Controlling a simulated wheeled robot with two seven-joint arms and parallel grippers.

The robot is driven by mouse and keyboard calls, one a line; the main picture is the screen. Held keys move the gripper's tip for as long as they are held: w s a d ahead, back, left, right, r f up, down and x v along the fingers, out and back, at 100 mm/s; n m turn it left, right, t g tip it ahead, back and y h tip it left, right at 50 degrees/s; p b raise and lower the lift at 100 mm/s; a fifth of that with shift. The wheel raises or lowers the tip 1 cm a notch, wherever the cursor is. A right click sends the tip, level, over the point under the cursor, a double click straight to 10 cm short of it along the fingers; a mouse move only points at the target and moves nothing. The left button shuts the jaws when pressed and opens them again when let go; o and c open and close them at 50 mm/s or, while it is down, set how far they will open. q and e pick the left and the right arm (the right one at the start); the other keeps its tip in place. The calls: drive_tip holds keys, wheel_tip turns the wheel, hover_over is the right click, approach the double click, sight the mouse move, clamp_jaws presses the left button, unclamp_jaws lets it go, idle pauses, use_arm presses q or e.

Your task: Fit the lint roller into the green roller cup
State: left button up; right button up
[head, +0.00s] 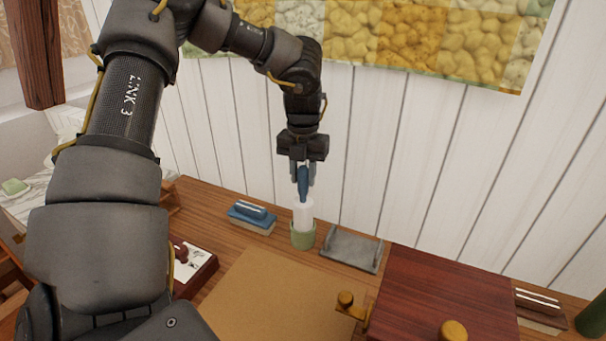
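The lint roller has a blue handle (303,183) and a white roll (302,213). It stands upright, handle up. My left gripper (303,172) is above the table and shut on the blue handle from above. The green roller cup (303,237) stands on the wooden table directly below the gripper. The lower end of the white roll is at the cup's mouth and appears to be inside it. How deep it sits is hidden by the cup wall. My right gripper is not in the head view.
A blue-topped brush (251,217) lies left of the cup. A grey tray (352,249) lies just to its right. A tan mat (262,300) lies in front. A dark red box (445,305) with brass knobs stands at right. A white plank wall is close behind.

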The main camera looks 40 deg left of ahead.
use_arm(q)
drive_tip(key=o, duration=0.3)
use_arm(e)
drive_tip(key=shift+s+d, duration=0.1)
use_arm(q)
drive_tip(key=shift+o, duration=0.2)
drive_tip(key=shift+r, duration=0.1)
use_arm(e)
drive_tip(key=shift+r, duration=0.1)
use_arm(q)
drive_tip(key=shift+r+p, duration=0.35)
drive_tip(key=shift+p, duration=0.1)
drive_tip(key=shift+r+p, duration=0.5)
drive_tip(key=shift+r, duration=0.05)
drive_tip(key=shift+w+r+b, duration=0.1)
drive_tip(key=shift+r+b, duration=0.3)
drive_tip(key=shift+b, duration=0.15)
wheel_tip(320, 180, up, 5)
drive_tip(key=shift+r, duration=0.45)
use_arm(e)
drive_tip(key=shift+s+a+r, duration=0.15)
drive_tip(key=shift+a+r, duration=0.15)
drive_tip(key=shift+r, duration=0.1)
